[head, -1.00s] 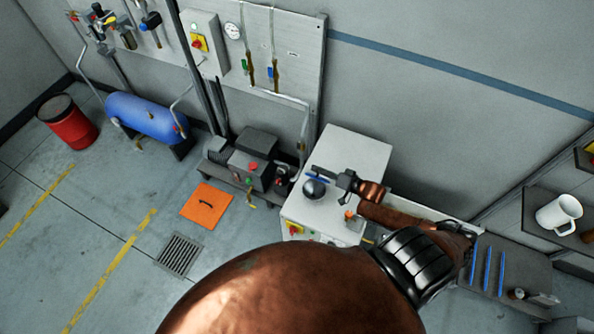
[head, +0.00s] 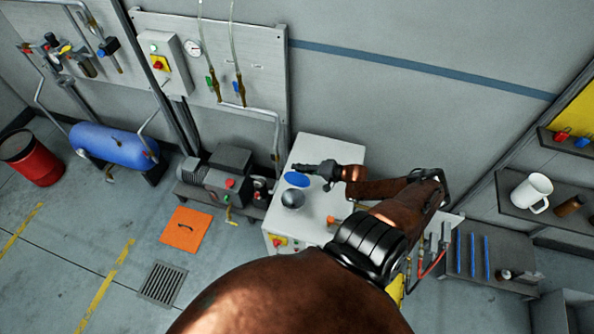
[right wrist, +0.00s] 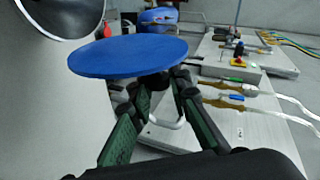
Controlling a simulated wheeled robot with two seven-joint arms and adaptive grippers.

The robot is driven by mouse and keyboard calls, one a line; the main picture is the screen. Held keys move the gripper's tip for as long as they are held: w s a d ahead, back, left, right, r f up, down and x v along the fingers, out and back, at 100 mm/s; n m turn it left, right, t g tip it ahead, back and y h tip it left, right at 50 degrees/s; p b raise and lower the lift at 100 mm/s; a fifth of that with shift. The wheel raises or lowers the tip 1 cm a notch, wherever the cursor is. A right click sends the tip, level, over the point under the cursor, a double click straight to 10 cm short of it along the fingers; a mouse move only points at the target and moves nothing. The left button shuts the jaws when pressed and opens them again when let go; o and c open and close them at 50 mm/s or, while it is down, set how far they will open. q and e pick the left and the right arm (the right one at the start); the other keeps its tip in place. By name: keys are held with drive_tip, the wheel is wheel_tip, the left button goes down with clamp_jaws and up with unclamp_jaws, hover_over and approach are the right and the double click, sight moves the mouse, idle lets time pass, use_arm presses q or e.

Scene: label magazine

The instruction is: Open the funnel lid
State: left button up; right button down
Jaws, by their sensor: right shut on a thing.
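The funnel (head: 292,199) is a round grey metal bowl on top of the white cabinet. Its mouth shows uncovered, and part of its shiny rim is in the right wrist view (right wrist: 66,14). The blue round lid (head: 297,180) lies tilted back behind the funnel's mouth; it fills the upper left of the right wrist view (right wrist: 130,57). My right gripper (head: 318,172) is beside the lid. In the right wrist view its fingers (right wrist: 160,88) close on a dark knob under the lid, whose grip is partly hidden. My left gripper is not in view.
The white cabinet (head: 330,152) has free top surface around the funnel. A pump (head: 222,178) stands to its left. An orange plate (head: 186,229) lies on the floor. A shelf with a white mug (head: 531,193) is at the right.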

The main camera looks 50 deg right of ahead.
drive_tip(key=shift+s+d+f, duration=0.1)
drive_tip(key=shift+s+f, duration=0.05)
drive_tip(key=shift+f, duration=0.1)
drive_tip(key=c, duration=1.8)
unclamp_jaws()
drive_tip(key=shift+r, duration=0.1)
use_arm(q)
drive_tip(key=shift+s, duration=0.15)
use_arm(e)
drive_tip(key=v, duration=1.1)
drive_tip(key=shift+s+r, duration=0.2)
drive_tip(key=shift+s, duration=0.15)
